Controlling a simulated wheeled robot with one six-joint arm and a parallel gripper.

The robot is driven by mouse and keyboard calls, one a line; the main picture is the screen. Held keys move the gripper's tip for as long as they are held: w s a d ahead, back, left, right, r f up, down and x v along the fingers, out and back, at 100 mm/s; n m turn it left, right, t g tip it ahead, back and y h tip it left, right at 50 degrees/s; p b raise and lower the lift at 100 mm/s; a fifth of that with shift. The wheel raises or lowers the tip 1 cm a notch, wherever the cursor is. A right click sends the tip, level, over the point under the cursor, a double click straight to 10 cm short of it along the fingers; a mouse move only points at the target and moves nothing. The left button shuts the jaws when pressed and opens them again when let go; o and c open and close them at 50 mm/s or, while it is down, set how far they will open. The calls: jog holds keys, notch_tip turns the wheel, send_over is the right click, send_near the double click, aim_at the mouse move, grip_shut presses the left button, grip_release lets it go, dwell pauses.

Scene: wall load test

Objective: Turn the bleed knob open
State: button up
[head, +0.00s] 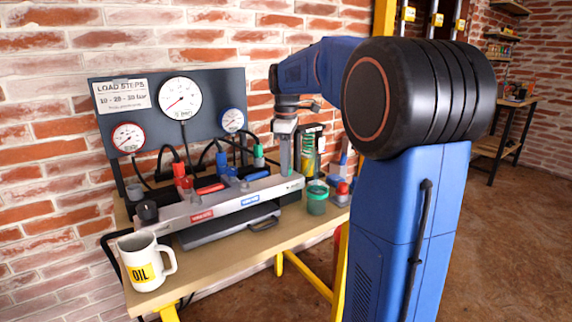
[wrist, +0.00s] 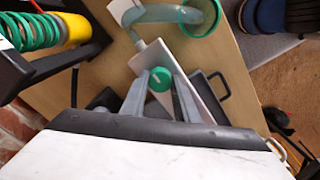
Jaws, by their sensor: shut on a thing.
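The bleed knob (wrist: 160,81) is a small round green knob on a pale metal block, seen in the wrist view. My gripper (wrist: 160,76) has its two grey fingers shut on it, one on either side. In the head view my gripper (head: 285,172) points down at the right end of the grey manifold (head: 229,206), and its fingertips and the knob are hard to make out there. The knob's turn angle cannot be read.
A green cup (head: 317,198) stands right of the manifold; a clear tube (wrist: 160,13) leads to it in the wrist view. A white OIL mug (head: 143,262) stands front left. A gauge panel (head: 225,97), hoses and red, blue and green fittings crowd the back.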

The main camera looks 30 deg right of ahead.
jog(key=o, duration=1.1)
jog(key=shift+c, duration=0.2)
jog(key=shift+r, duration=0.1)
notch_tip(320, 180, up, 17)
jog(key=shift+r, duration=0.15)
jog(key=s+a+f+m+t, duration=0.1)
jog(key=s+a+f+m, duration=0.1)
jog(key=s+a+f, duration=0.4)
jog(key=s+a+f+m+t, duration=0.1)
jog(key=s+a+f+m, duration=0.3)
jog(key=s, duration=0.4)
jog(key=s+a+f+m+t, duration=0.1)
jog(key=s+a+f, duration=0.1)
jog(key=s+f, duration=0.5)
jog(key=s+a+f+m+t, duration=0.1)
jog(key=s+a+f+m, duration=0.1)
jog(key=s+f, duration=0.6)
notch_tip(320, 180, down, 6)
jog(key=shift+s+a+r+m+t, duration=0.3)
jog(key=shift+a+t, duration=0.1)
jog(key=shift+a, duration=0.4)
